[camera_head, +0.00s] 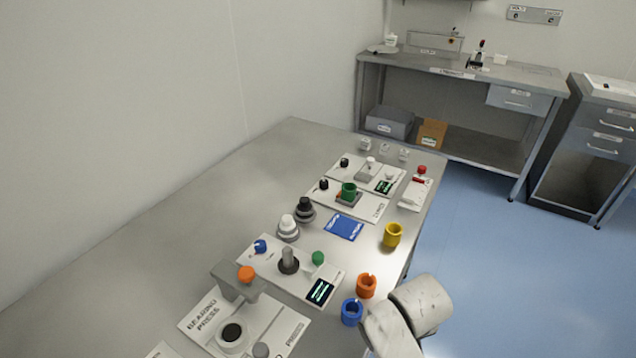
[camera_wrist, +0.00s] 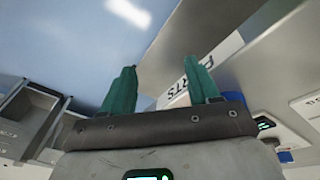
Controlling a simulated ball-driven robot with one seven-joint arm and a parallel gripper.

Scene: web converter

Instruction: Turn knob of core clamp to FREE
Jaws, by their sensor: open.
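Several station panels on the table carry knobs, but I cannot read a core clamp label or a FREE mark on any of them. The middle panel (camera_head: 272,277) has a blue knob (camera_head: 260,246), a dark grey post (camera_head: 289,260), a green knob (camera_head: 318,258) and a lit display (camera_head: 320,291). Farther panels carry a black knob (camera_head: 324,184) beside a green cup (camera_head: 348,191), and another black knob (camera_head: 344,162). My gripper (camera_wrist: 164,70) shows two green fingers, spread and empty, in the wrist view. It is not visible in the head view, where my white arm is at lower right.
The near panel reads BEARING PRESS (camera_head: 203,315) and has an orange knob (camera_head: 246,274). Blue (camera_head: 351,312), orange (camera_head: 366,286) and yellow (camera_head: 392,236) cups stand along the table's right edge. The table's left side is clear. A workbench (camera_head: 455,70) stands at the back.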

